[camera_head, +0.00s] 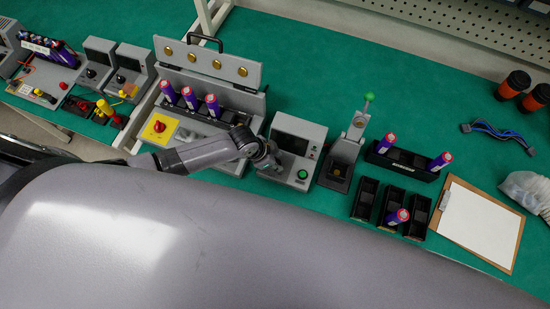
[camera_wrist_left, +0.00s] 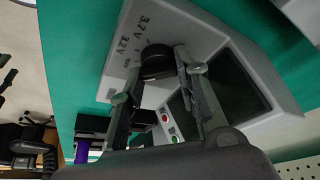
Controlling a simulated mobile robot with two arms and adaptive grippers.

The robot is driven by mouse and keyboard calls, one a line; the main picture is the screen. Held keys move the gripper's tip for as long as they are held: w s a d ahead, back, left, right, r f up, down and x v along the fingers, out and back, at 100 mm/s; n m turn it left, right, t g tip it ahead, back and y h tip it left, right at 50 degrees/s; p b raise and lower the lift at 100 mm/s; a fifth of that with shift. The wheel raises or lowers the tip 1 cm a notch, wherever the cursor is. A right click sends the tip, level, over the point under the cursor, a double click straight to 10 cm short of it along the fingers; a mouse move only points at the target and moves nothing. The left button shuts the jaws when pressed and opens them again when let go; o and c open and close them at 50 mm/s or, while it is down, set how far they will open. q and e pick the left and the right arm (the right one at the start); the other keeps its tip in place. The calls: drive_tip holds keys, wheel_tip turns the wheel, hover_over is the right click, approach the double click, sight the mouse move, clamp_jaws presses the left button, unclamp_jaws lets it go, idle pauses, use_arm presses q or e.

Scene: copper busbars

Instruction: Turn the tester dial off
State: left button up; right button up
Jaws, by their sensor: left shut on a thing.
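The tester is a grey box (camera_head: 299,128) with a dark screen and a green button, in the middle of the head view. In the left wrist view the tester's sloped face (camera_wrist_left: 195,35) fills the upper part, with 3.7V and 3.2V printed on it. The black dial (camera_wrist_left: 156,60) is beside those labels, and its pointer position is hard to read. My left gripper (camera_wrist_left: 159,74) has its two fingers on either side of the dial, shut on it. In the head view my left gripper (camera_head: 268,158) is at the tester's left side and hides the dial.
A grey fixture with an open lid (camera_head: 210,62) and several purple cells stands left of the tester. A small press (camera_head: 346,150) with a green knob stands close on its right. Black trays (camera_head: 391,205) and a clipboard (camera_head: 480,226) are farther right.

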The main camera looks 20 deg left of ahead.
use_arm(q)
drive_tip(key=shift+w, duration=0.1)
drive_tip(key=o, duration=1.2)
drive_tip(key=shift+c, duration=0.2)
drive_tip(key=v, duration=1.2)
